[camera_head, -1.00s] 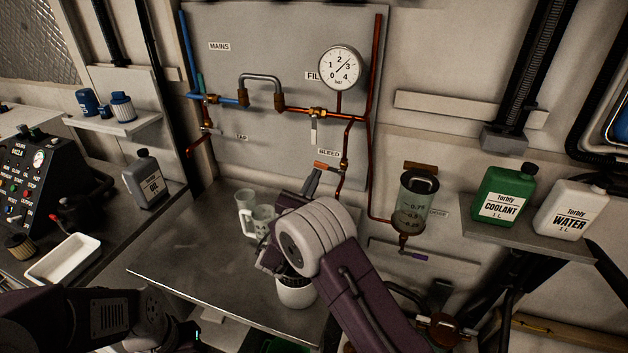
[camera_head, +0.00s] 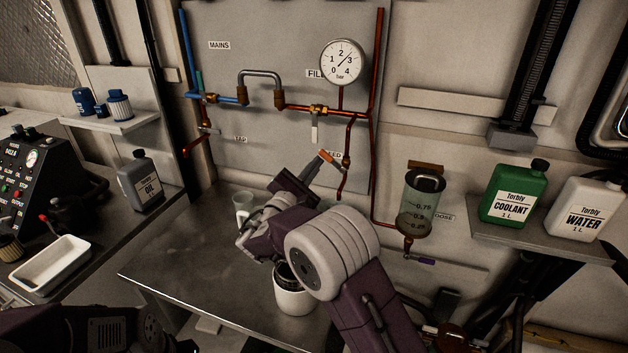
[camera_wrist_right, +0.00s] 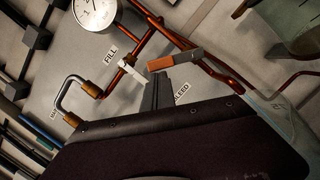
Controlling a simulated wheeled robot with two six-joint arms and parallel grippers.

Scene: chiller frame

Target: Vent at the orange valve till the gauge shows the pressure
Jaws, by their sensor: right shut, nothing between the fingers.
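The orange valve handle (camera_head: 333,158) sits on the copper bleed pipe, its free end tilted up to the left. It also shows in the right wrist view (camera_wrist_right: 175,61). My right gripper (camera_head: 320,164) is shut and empty, its fingertips at the underside of the handle, seemingly touching it; in the wrist view its closed fingers (camera_wrist_right: 158,82) end just below the handle. The round white gauge (camera_head: 342,62), marked 0 to 4 bar, has its needle pointing to the upper right, between 2 and 3. The BLEED label is partly hidden. My left gripper is out of view.
A white-handled fill valve (camera_head: 315,132) hangs above the orange one. A clear measuring vessel (camera_head: 421,208) is to the right. A glass mug (camera_head: 243,206) and a white pot (camera_head: 293,296) stand on the metal bench (camera_head: 190,265) near my right arm. Coolant (camera_head: 513,194) and water (camera_head: 583,208) bottles stand on a shelf.

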